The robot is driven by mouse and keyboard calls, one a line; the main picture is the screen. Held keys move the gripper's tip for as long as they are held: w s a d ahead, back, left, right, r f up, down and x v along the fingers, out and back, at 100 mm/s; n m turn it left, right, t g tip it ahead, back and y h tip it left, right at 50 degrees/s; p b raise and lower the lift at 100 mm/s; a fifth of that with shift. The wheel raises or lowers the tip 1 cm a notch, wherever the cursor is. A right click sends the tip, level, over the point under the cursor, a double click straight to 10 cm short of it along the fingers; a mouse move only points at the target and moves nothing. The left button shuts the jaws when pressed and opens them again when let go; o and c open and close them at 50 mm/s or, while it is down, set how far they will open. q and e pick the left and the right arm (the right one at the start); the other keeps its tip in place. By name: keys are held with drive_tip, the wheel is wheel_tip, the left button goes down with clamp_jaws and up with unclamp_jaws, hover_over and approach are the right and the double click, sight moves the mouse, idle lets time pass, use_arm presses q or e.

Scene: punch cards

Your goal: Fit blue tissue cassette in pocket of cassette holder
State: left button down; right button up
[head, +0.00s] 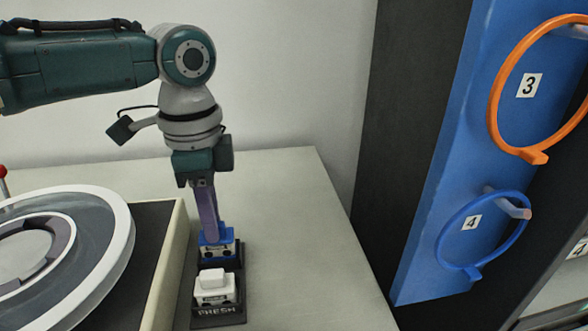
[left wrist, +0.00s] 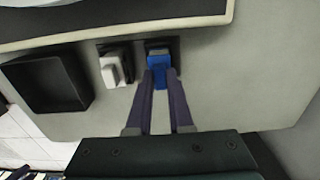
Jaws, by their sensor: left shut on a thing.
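The blue tissue cassette (head: 217,250) has a pale front face with dark marks. It sits upright at a dark pocket of the cassette holder (head: 239,262); I cannot tell if it is fully seated. My left gripper (head: 210,238) points down and is shut on the cassette's top. In the left wrist view, the two purple fingers (left wrist: 159,78) reach the blue cassette (left wrist: 157,60), with the dark holder (left wrist: 174,43) around its far side. The fingers hide part of it. My right gripper is not in view.
A white cassette (head: 214,288) stands in front, in a dark base labelled FRESH (head: 218,314). A round grey-and-white machine (head: 118,240) is at left. An empty black tray (left wrist: 45,82) shows in the left wrist view. The table (head: 305,245) is clear at right.

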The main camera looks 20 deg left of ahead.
use_arm(q)
drive_tip(key=shift+f+b, duration=0.45)
drive_tip(key=shift+f, duration=0.35)
drive_tip(key=c, duration=0.7)
unclamp_jaws()
drive_tip(key=shift+c, duration=1.1)
drive_tip(key=shift+r, duration=0.15)
wheel_tip(320, 180, up, 8)
drive_tip(key=p, duration=0.9)
